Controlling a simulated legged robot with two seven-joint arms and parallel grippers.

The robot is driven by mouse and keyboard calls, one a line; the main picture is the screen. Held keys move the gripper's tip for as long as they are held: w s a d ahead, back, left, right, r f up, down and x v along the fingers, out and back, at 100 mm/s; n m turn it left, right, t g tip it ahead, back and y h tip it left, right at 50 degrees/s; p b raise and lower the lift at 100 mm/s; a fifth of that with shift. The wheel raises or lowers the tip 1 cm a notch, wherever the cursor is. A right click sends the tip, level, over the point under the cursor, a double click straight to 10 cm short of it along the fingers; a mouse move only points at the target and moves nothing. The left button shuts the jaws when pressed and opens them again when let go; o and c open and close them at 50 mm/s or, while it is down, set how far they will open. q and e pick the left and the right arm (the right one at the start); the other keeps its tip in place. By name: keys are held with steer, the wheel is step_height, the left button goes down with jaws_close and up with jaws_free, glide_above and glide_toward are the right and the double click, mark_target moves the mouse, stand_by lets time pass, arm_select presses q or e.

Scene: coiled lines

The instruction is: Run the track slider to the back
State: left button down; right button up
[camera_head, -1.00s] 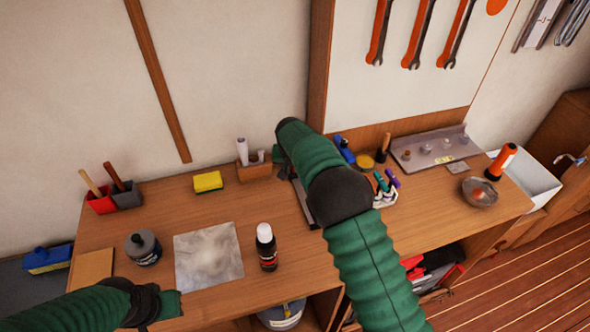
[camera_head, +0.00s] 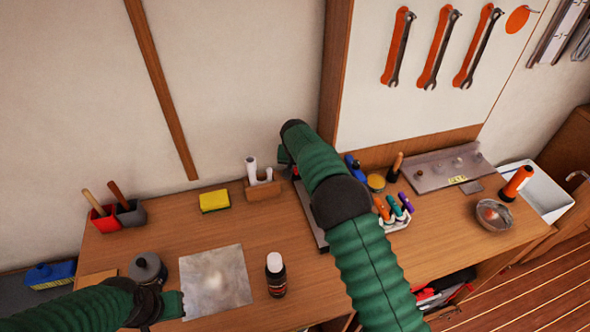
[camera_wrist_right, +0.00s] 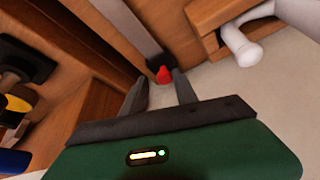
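A dark track (camera_head: 309,222) runs front to back on the bench, partly covered by my right arm in the head view. In the right wrist view, a small red slider knob (camera_wrist_right: 164,75) stands by a dark block at the track's end near the wall. My right gripper (camera_wrist_right: 160,77) is open, with its fingertips on either side of the knob and visible gaps; contact is not clear. In the head view, my right gripper (camera_head: 284,156) is mostly hidden behind its own wrist. My left gripper (camera_head: 172,304) is low at the left, its fingers too unclear to read.
A wooden holder with white pieces (camera_head: 262,186) stands just left of the track. A pen stand (camera_head: 393,214) and yellow-topped tin (camera_head: 376,182) are to its right.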

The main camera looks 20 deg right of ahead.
steer(key=shift+o, duration=0.5)
steer(key=shift+w+d+f, duration=0.2)
steer(key=shift+f, duration=0.15)
steer(key=shift+s+a+r, duration=0.1)
steer(key=shift+s+r, duration=0.1)
arm_select(q)
steer(key=shift+w+f+b, duration=0.15)
steer(key=shift+f+b, duration=0.15)
steer(key=shift+f, duration=0.1)
steer(key=shift+d, duration=0.25)
steer(key=shift+f, duration=0.1)
steer(key=shift+a, duration=0.1)
arm_select(e)
steer(key=v, duration=1.6)
steer(key=shift+r, duration=0.2)
steer(key=shift+c, duration=0.2)
